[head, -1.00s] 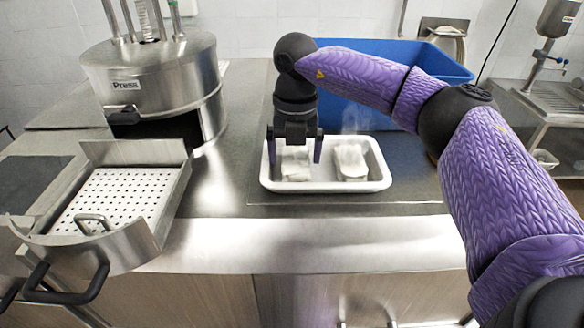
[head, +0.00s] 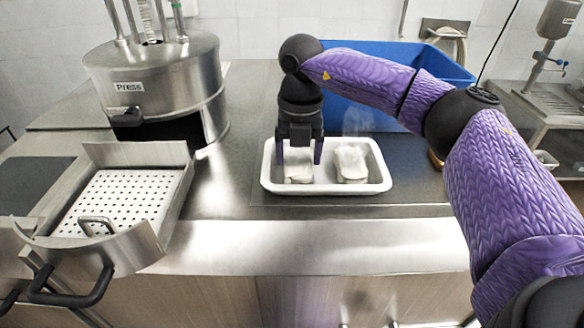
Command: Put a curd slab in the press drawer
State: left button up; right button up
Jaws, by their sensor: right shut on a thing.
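A white tray (head: 327,187) holds two pale curd slabs. My right gripper (head: 299,164) reaches down into the tray and is shut on the left curd slab (head: 299,175), with a purple finger at each side of it. The right curd slab (head: 352,163) lies apart in the tray. The press drawer (head: 119,203), with a white perforated bottom and a small inner handle, is pulled out at the left and is empty. The press (head: 155,82), a steel drum labelled "Press", stands behind it. My left gripper is not in view.
A blue bin (head: 350,100) stands behind the tray, under my right arm. Bare steel counter (head: 225,190) lies between drawer and tray. A black handle (head: 70,292) juts from the drawer's front. A steel side table (head: 550,125) is at the far right.

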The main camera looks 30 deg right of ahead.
aim_at(298, 160)
notch_tip(298, 160, up, 8)
jog(key=p, duration=0.7)
jog(key=shift+r, duration=0.1)
dwell(0.3)
